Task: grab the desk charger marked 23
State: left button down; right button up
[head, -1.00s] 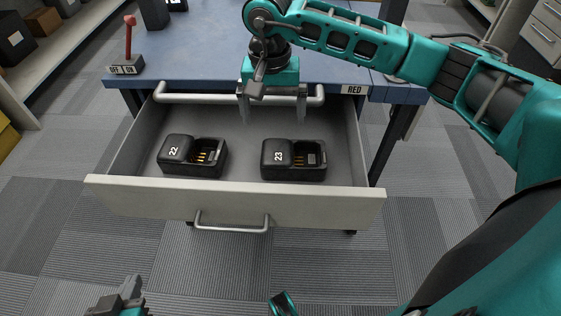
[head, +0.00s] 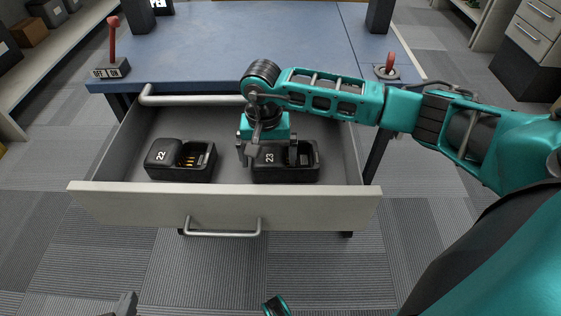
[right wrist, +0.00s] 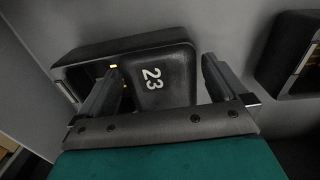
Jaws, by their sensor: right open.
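The desk charger marked 23 (head: 285,174) is a black block with an open bay, sitting in the pulled-out drawer (head: 225,207) on the right. My right gripper (head: 268,156) is open just above it, with one finger to each side of its numbered end. In the right wrist view, the white 23 on the charger (right wrist: 165,85) shows between the two spread fingers of the gripper (right wrist: 161,66). I cannot tell whether the fingers touch it. My left gripper (head: 122,305) is only partly in view at the bottom edge, and its jaws cannot be made out.
A similar charger marked 22 (head: 180,160) sits to the left in the same drawer; it also shows in the right wrist view (right wrist: 286,55). The blue desk (head: 240,45) is behind, with red-handled levers (head: 113,40) and (head: 390,64). Drawer walls surround the chargers.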

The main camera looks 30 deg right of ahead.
jog(key=shift+c, duration=0.5)
jog(key=c, duration=1.1)
jog(key=shift+o, duration=0.2)
